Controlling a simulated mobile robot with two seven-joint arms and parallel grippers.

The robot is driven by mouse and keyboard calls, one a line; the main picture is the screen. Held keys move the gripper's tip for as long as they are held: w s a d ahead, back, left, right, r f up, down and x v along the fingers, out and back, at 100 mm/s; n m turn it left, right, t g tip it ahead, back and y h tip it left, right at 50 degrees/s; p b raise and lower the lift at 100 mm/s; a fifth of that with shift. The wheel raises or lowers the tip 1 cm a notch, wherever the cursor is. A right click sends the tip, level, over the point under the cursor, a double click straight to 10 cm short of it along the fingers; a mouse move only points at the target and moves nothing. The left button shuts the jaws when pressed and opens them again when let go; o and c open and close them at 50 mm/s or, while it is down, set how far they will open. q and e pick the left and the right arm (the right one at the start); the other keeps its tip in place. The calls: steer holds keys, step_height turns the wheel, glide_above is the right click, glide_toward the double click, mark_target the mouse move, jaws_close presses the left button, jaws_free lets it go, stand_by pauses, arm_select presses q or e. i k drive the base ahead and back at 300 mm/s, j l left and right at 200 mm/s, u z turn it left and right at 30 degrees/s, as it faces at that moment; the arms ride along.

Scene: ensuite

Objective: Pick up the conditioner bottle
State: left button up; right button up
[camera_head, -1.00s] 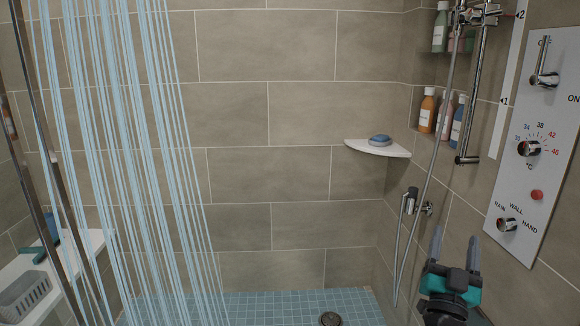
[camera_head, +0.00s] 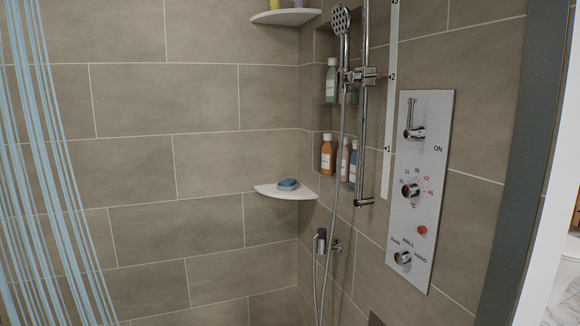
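Several bottles stand in the recessed wall niche behind the shower rail; I cannot read which is the conditioner. On the lower niche shelf are an orange bottle with a white cap (camera_head: 327,154), a pink bottle (camera_head: 345,160) and a blue bottle (camera_head: 353,166), the last two partly hidden by the hose and rail. On the upper niche shelf is a green bottle with a white cap (camera_head: 331,82), with other bottles partly hidden beside it. Neither of my grippers shows in the head view now.
A corner shelf (camera_head: 290,194) holds a blue soap on a dish (camera_head: 288,184). A higher corner shelf (camera_head: 284,17) carries bottles cut off by the frame. The hand shower (camera_head: 341,20), its rail (camera_head: 364,130) and hose stand before the niche. A control panel (camera_head: 420,190) is at right.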

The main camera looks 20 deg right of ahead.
mark_target(344, 176)
steer(key=z, duration=0.95)
steer(key=i+u, duration=0.3)
steer(key=i+l+u, duration=0.15)
steer(key=i+u, duration=0.15)
steer(key=i, duration=0.2)
steer(key=i+j+u, duration=0.1)
steer(key=i+u, duration=0.4)
steer(key=i+l+u, duration=0.15)
steer(key=i+u, duration=0.3)
steer(key=i+j+u, duration=0.1)
steer(key=i+u, duration=0.35)
steer(key=i, duration=0.15)
steer(key=i+l+u, duration=0.1)
steer(key=i+u, duration=0.4)
steer(key=i+z, duration=0.4)
steer(key=i+j+z, duration=0.15)
steer(key=z, duration=3.4)
